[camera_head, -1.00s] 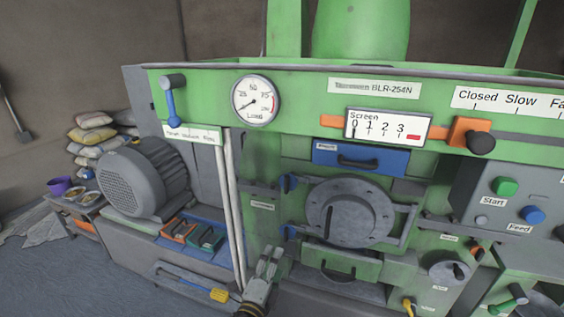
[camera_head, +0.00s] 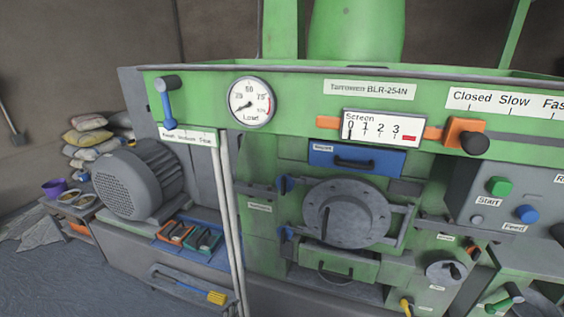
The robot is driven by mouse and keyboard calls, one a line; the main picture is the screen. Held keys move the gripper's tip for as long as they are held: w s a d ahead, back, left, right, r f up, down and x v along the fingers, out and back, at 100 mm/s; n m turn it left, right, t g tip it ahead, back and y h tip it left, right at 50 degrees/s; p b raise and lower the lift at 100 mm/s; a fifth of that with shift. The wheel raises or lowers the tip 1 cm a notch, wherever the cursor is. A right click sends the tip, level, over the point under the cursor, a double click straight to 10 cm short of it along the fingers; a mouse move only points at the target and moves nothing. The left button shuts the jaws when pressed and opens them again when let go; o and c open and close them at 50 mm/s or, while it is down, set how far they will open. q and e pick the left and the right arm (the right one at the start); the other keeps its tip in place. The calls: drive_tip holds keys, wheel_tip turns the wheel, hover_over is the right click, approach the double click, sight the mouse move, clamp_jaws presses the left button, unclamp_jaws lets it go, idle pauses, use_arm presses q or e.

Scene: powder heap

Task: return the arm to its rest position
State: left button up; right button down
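Neither of my grippers shows in the head view now, and no part of my arms is visible. The green machine (camera_head: 290,155) labelled BLR-254N fills the middle and right of the view. Its round grey door (camera_head: 346,213) appears closed, with a small green drawer (camera_head: 338,262) below it. What my grippers hold, if anything, is hidden.
A grey motor (camera_head: 138,180) stands at the left, near orange and green trays (camera_head: 190,236). A yellow-handled tool (camera_head: 215,298) lies at the lower left. A load gauge (camera_head: 250,101) and Start button (camera_head: 500,186) are on the machine. Sacks (camera_head: 88,138) lie behind.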

use_arm(q)
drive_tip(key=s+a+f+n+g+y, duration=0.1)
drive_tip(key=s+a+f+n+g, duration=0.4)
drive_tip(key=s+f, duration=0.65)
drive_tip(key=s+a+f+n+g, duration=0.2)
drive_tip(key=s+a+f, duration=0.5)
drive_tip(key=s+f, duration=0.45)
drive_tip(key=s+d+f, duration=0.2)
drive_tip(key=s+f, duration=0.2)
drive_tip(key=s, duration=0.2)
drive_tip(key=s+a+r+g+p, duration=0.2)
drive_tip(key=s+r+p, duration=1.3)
drive_tip(key=p, duration=1)
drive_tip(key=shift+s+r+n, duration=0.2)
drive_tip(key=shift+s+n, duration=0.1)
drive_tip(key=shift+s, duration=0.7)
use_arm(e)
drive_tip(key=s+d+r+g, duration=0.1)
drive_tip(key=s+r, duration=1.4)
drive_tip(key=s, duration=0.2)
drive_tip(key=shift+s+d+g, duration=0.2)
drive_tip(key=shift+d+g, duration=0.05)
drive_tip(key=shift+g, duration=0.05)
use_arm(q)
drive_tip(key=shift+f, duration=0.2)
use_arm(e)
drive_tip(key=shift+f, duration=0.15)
